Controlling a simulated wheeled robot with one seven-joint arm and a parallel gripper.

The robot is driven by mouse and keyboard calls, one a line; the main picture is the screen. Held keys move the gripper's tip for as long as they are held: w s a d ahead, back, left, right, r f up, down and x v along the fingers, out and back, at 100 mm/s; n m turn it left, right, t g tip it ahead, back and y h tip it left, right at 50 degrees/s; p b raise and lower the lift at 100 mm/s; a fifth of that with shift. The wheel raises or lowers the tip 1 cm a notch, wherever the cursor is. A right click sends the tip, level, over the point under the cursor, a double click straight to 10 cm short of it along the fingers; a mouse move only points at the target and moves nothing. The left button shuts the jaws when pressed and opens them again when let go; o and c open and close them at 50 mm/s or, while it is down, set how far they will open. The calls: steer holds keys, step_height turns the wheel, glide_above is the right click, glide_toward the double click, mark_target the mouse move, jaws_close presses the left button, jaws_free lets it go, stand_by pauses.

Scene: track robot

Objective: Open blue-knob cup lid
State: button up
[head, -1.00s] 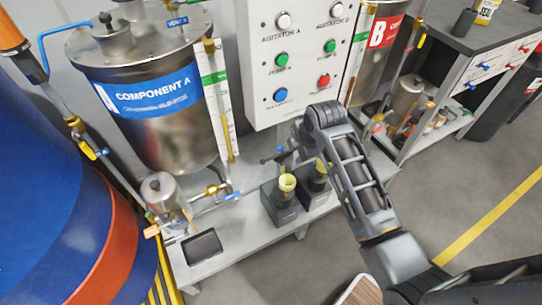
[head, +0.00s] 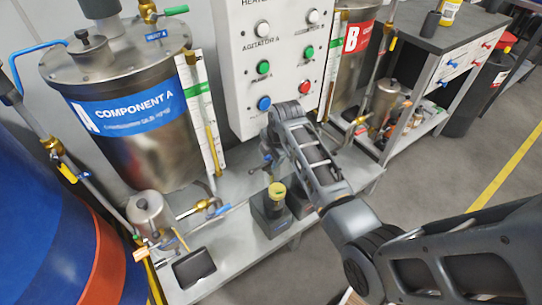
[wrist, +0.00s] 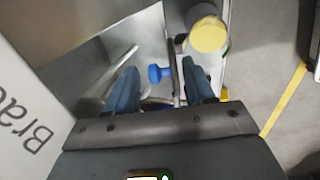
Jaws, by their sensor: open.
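A small blue knob (wrist: 158,73) shows in the wrist view, between and beyond the two fingers of my gripper (wrist: 160,68). The fingers are apart and nothing is held. Whether they touch the knob is not clear. A yellow-topped cup (wrist: 208,34) is beyond the right finger. In the head view a yellow-topped cup (head: 277,194) stands in a dark square holder (head: 271,220) on the grey bench. My gripper (head: 263,162) is small there, behind and left of that cup, partly hidden by my wrist. The lid under the knob cannot be made out clearly.
The white control panel (head: 262,40) stands close behind my wrist. The steel Component A tank (head: 150,150) is to the left. A second dark holder (head: 299,207) is partly hidden by my arm. A black tray (head: 194,267) lies at the bench's front left.

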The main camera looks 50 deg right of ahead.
steer(key=shift+f, duration=0.1)
steer(key=shift+c, duration=0.5)
jaws_close()
